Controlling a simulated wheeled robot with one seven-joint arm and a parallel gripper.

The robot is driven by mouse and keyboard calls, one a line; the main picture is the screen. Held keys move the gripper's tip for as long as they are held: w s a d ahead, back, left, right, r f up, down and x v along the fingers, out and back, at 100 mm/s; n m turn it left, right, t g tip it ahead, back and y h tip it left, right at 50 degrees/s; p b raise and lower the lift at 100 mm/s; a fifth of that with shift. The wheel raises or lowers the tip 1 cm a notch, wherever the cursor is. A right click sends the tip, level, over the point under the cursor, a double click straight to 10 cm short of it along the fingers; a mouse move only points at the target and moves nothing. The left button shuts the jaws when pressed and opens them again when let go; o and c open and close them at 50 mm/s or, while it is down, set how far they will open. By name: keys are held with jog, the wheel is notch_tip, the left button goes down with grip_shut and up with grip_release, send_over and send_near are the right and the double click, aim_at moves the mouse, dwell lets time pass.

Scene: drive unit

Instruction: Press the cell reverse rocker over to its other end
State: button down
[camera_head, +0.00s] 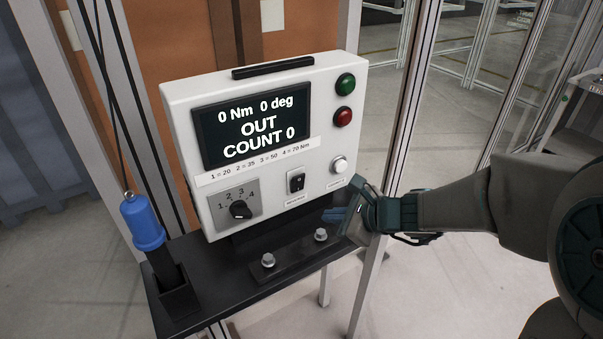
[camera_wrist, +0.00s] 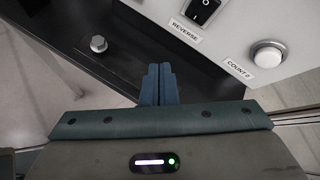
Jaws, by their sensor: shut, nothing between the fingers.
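The reverse rocker (camera_head: 296,181) is a small black switch low on the front of the white drive unit (camera_head: 262,182), above a small label. In the wrist view the rocker (camera_wrist: 203,8) shows at the top edge, partly cut off, above the label REVERSE. My gripper (camera_head: 328,215) is in front of the panel's lower right, below and right of the rocker and apart from it. In the wrist view its two blue fingers (camera_wrist: 158,72) are together with nothing between them, pointing toward the panel's lower edge.
A white round button (camera_head: 339,164) labelled COUNT 0 sits right of the rocker, a rotary knob (camera_head: 239,209) to the left. Bolts (camera_head: 268,260) stand on the black shelf (camera_head: 225,280) below. A blue tool (camera_head: 143,222) stands at left. The screen (camera_head: 252,124) reads OUT, COUNT 0.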

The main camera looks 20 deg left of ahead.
jog(key=shift+w+a+m, duration=0.15)
jog(key=shift+w+m, duration=0.1)
jog(key=shift+m, duration=0.05)
jog(key=p, duration=0.3)
send_near(297, 184)
jog(key=shift+s+f+x, duration=0.1)
jog(key=shift+f+x, duration=0.05)
jog(key=shift+x, duration=0.7)
jog(key=shift+s+f+x, duration=0.15)
jog(key=shift+x, duration=0.7)
jog(key=shift+s+f+x, duration=0.1)
jog(key=shift+x, duration=0.75)
jog(key=shift+w+a+r+b, duration=0.1)
jog(key=shift+w+b, duration=0.15)
jog(key=shift+b, duration=0.05)
jog(key=shift+w+a, duration=0.25)
jog(key=shift+a, duration=0.05)
dwell(0.6)
